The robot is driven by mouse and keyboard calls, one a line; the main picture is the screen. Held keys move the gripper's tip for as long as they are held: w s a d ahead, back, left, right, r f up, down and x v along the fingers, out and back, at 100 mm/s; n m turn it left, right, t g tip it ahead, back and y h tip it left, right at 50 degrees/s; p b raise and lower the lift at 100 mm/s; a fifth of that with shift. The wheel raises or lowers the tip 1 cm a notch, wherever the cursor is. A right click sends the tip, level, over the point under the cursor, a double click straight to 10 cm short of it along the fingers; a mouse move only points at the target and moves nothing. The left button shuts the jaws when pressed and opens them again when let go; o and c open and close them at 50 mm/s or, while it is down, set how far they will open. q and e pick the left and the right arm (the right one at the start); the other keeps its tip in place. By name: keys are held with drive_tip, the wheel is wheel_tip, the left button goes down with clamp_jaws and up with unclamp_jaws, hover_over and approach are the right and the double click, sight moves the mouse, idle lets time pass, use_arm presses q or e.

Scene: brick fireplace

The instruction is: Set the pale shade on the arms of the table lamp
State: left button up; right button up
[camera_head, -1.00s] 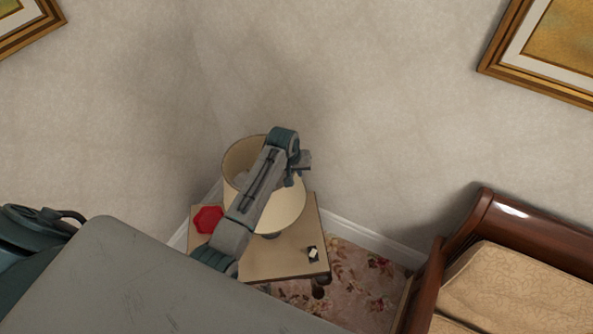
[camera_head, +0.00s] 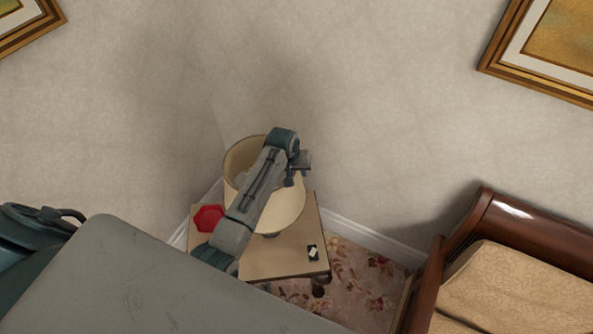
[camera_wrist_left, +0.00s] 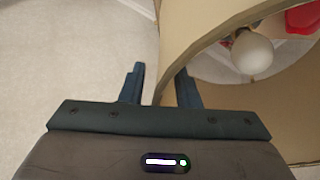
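The pale shade (camera_head: 282,212) is over the table lamp on the small table, its open top facing up and tilted in the head view. The lamp's round bulb (camera_wrist_left: 252,53) shows inside the shade (camera_wrist_left: 205,25) in the left wrist view. A bit of the dark lamp base (camera_head: 271,235) shows below the shade. Whether the shade rests on the lamp's arms is hidden. My left gripper (camera_head: 296,174) is at the shade's far right rim. In the left wrist view its fingers (camera_wrist_left: 160,88) stand apart on either side of the thin shade wall, with a gap showing. My right gripper is out of view.
The small wooden table (camera_head: 285,262) stands in the corner, with a red dish-like object (camera_head: 207,218) and a small black-and-white object (camera_head: 313,253) on it. Walls are close behind. A wood-framed sofa (camera_head: 520,285) stands at right.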

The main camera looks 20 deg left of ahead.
use_arm(q)
drive_tip(key=d+b+v, duration=0.1)
drive_tip(key=b+v, duration=0.2)
drive_tip(key=v, duration=0.7)
drive_tip(key=shift+a+r, duration=0.4)
drive_tip(key=shift+a, duration=0.1)
drive_tip(key=shift+s, duration=0.1)
drive_tip(key=o, duration=0.6)
drive_tip(key=shift+c, duration=0.2)
